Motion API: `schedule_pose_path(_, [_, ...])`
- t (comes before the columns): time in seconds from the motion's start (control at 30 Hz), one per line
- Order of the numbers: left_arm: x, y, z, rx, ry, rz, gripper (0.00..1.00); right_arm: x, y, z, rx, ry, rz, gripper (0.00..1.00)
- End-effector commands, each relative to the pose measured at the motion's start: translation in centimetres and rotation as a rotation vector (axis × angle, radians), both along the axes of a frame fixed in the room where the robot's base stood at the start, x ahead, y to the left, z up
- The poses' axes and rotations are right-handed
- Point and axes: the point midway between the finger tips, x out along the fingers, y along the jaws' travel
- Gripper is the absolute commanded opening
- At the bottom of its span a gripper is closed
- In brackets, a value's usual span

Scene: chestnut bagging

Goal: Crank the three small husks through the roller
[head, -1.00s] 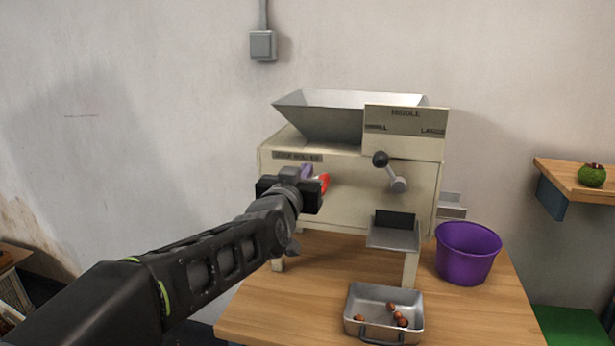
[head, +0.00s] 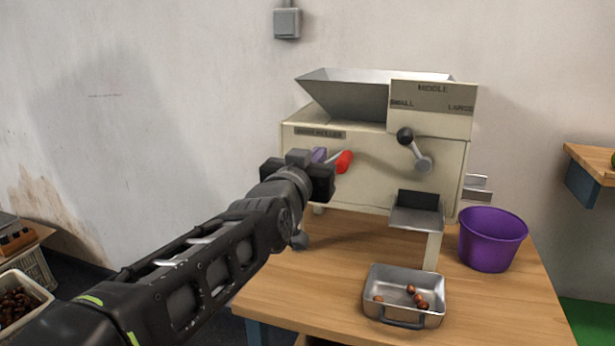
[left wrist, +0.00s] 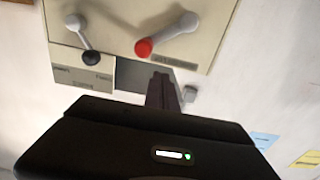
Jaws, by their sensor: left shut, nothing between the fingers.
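The cream roller machine (head: 370,170) stands on a wooden table with a metal hopper (head: 340,98) on top. Its red crank grip (head: 344,161) shows on the front, and also in the left wrist view (left wrist: 144,47). A black-knobbed lever (head: 405,135) points up and left, towards SMALL on the label plate. My left gripper (head: 320,156) is shut and empty, just left of the red grip and apart from it. Its closed fingers (left wrist: 165,92) also show in the left wrist view. My right gripper is not in view. I see no husks; the hopper's inside is mostly hidden.
A metal tray (head: 404,316) with several brown nuts sits in front of the machine, below its chute (head: 417,218). A purple bucket (head: 491,241) stands at the right. A crate of nuts (head: 24,281) is at the lower left. The table's left front is clear.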

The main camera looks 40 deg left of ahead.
Motion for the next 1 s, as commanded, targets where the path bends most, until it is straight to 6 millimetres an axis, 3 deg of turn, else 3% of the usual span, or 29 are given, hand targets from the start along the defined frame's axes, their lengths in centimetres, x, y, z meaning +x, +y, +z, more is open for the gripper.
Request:
schedule_pose_path(0.43, [-5.1,-1.8,0.0,0.002,-0.002,0.001,0.0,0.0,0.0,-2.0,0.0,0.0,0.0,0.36])
schedule_pose_path(1.0, [-5.4,-1.9,0.1,0.0,-0.001,0.001,0.0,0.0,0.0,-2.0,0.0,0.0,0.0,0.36])
